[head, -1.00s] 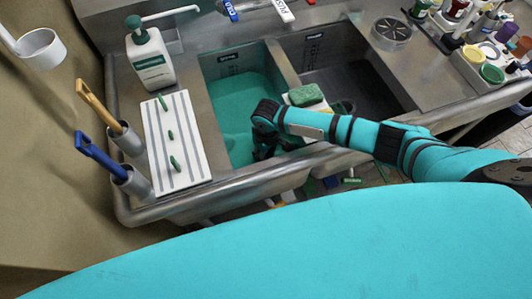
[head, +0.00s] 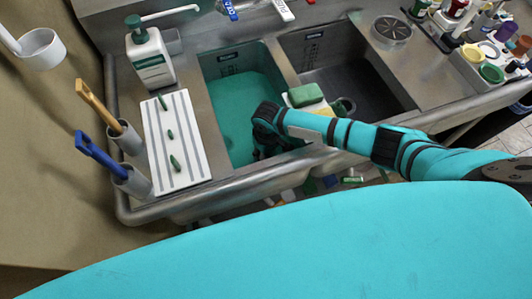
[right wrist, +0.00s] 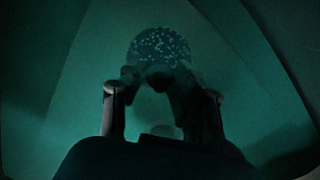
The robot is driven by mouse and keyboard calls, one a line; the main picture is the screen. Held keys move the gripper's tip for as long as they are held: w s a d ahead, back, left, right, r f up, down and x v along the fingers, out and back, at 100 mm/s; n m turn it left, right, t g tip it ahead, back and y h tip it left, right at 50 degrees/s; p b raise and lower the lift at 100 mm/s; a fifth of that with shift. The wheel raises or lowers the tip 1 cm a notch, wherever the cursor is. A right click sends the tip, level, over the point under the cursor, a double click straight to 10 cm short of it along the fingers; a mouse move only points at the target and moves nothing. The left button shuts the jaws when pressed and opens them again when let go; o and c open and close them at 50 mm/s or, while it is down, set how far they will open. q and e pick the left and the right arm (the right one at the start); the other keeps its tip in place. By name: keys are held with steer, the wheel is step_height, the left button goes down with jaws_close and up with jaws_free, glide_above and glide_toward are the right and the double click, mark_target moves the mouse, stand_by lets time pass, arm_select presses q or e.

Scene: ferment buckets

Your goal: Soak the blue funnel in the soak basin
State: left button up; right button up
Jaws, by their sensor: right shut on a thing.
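The soak basin (head: 222,92) is the left sink compartment, filled with teal liquid. My right arm reaches over the front rim, and my right gripper (head: 262,150) is down in the liquid near the basin's front right corner. In the right wrist view, the view is dark green and murky. The fingers of my right gripper (right wrist: 163,95) are closed around a dark shape, which I take to be the blue funnel (right wrist: 158,76); its colour and outline are hard to read. In the head view the funnel is hidden by my arm and the liquid. My left gripper is out of view.
A speckled round disc (right wrist: 160,45) shows beyond the fingers.

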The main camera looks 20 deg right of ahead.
steer(key=shift+f, duration=0.45)
steer(key=o, duration=2)
steer(key=shift+o, duration=0.2)
steer(key=shift+r, duration=0.1)
steer(key=shift+r+p, duration=0.9)
steer(key=shift+r, duration=0.1)
steer(key=shift+r+p, duration=0.9)
steer(key=shift+p, duration=0.25)
steer(key=shift+r+p, duration=1)
steer(key=shift+p, duration=0.05)
